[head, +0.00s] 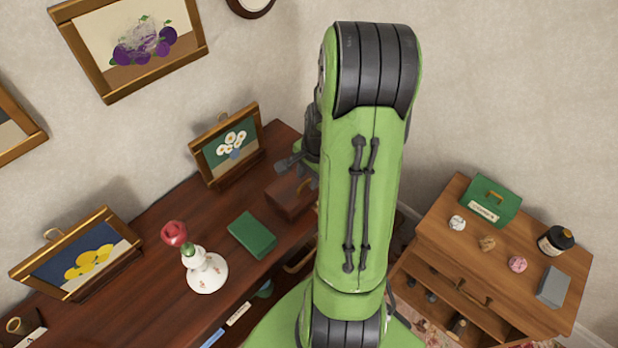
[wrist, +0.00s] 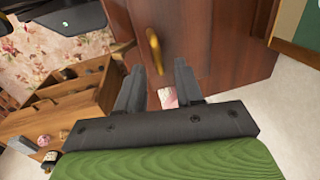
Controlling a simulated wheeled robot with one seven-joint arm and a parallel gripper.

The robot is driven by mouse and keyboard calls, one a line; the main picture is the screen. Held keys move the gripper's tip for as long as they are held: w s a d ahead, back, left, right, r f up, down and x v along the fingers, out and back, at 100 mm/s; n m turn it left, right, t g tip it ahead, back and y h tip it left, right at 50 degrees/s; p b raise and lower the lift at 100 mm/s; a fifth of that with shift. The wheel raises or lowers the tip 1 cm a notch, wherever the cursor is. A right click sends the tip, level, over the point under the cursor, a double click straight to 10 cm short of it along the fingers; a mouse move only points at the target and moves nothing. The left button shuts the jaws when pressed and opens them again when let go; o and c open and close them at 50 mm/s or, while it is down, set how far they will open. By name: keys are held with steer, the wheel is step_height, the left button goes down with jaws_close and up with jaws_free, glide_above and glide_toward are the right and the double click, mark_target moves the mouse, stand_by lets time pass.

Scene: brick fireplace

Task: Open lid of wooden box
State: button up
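The wooden box (head: 288,198) is small and dark brown. It sits on the desk in the head view, right of the daisy picture, and my arm hides its right part. Its lid looks down. My gripper (head: 289,163) shows as dark fingers just above and behind the box, partly hidden by my arm. In the wrist view my gripper (wrist: 158,84) has its two fingers apart with nothing held between them. Beyond them is a reddish-brown wooden surface (wrist: 222,42) with a brass handle (wrist: 154,50); I cannot tell whether it is the box or the desk.
The desk (head: 150,245) also holds the daisy picture (head: 230,145), a green book (head: 252,235), a white vase (head: 205,272) with a red flower, and a yellow-flower picture (head: 80,258). A lower cabinet (head: 450,245) with small items stands right of my arm.

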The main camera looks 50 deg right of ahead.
steer(key=shift+f, duration=0.15)
jaws_close()
stand_by(1.4)
